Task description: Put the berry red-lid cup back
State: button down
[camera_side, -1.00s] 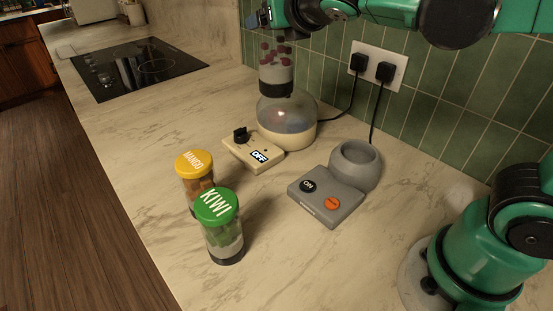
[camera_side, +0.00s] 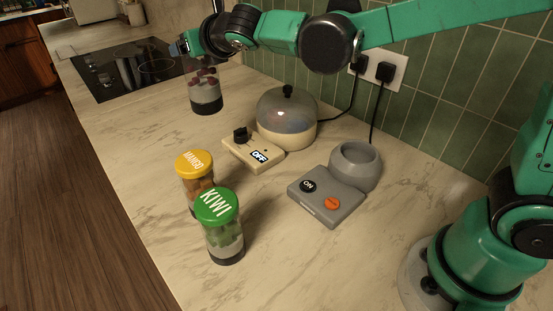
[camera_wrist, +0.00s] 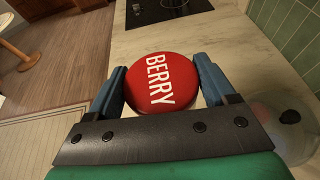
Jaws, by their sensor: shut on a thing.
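The berry cup (camera_side: 206,92) is clear with dark red berries, a pale layer and a dark base. It hangs upright above the counter, left of the domed cooker. Its red lid marked BERRY (camera_wrist: 161,82) fills the middle of the wrist view. My gripper (camera_wrist: 160,88) is shut on the cup, with a blue finger on each side of the lid. In the side view my gripper (camera_side: 190,46) is at the cup's top, and the lid is mostly hidden there. The yellow-lid mango cup (camera_side: 195,165) and green-lid kiwi cup (camera_side: 217,206) stand on the counter in front.
The domed cooker (camera_side: 287,113) with its OFF control box (camera_side: 253,153) stands right of the held cup. A grey blender base (camera_side: 327,196) with an ON button is at the right. A black hob (camera_side: 140,68) lies behind. Counter left of the control box is clear.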

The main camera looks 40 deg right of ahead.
notch_tip(320, 180, down, 14)
dwell(0.5)
grip_release()
